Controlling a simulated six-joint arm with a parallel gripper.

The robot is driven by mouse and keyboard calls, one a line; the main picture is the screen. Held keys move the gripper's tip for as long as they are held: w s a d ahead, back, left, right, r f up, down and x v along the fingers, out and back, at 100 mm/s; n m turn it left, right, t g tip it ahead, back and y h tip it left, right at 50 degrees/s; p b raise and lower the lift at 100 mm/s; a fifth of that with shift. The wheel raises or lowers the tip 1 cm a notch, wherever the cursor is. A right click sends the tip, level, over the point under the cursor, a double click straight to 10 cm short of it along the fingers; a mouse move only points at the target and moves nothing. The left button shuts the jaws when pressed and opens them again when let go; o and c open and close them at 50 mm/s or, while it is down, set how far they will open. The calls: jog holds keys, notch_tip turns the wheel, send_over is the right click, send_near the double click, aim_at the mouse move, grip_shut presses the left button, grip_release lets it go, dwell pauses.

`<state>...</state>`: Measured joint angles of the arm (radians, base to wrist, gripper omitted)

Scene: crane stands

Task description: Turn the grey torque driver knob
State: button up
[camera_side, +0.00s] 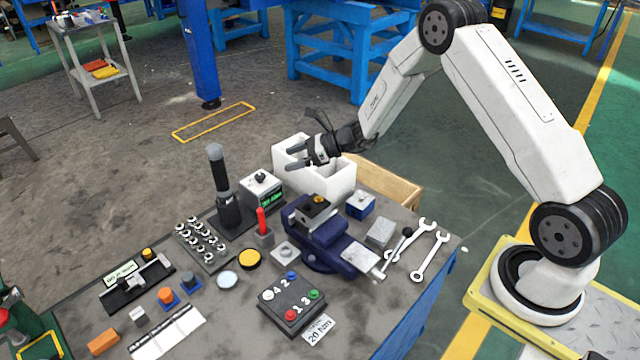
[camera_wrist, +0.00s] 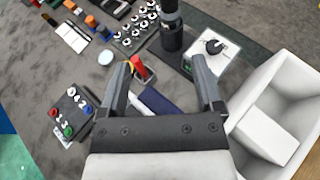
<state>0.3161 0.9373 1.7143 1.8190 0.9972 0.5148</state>
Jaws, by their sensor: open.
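A tall dark grey driver-like tool (camera_side: 218,170) stands upright at the back of the bench; its lower part also shows at the top of the wrist view (camera_wrist: 171,38). Beside it, a pale box with a green display (camera_side: 262,190) has a small dark knob on top (camera_side: 261,177); this knob shows beyond my right finger in the wrist view (camera_wrist: 214,46). I cannot tell for sure which part is the torque driver knob. My gripper (camera_side: 289,157) is open and empty, above the bench's back edge and right of both. Its fingers spread apart in the wrist view (camera_wrist: 162,66).
A white open bin (camera_side: 335,180) stands just below my gripper. A blue vise-like fixture (camera_side: 325,235) and a red-handled tool (camera_side: 262,222) stand in front. A numbered button box (camera_side: 292,300), a nut tray (camera_side: 203,247) and wrenches (camera_side: 430,255) lie around.

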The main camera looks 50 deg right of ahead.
dwell(0.4)
jog(key=m+t+h, duration=0.3)
jog(key=m+h, duration=0.1)
send_near(260, 175)
jog(key=shift+w+a, duration=0.2)
jog(key=shift+w, duration=0.1)
jog(key=shift+w+f, duration=0.1)
jog(key=shift+w, duration=0.05)
jog(key=shift+x, duration=3.7)
jog(key=shift+f, duration=0.1)
grip_shut()
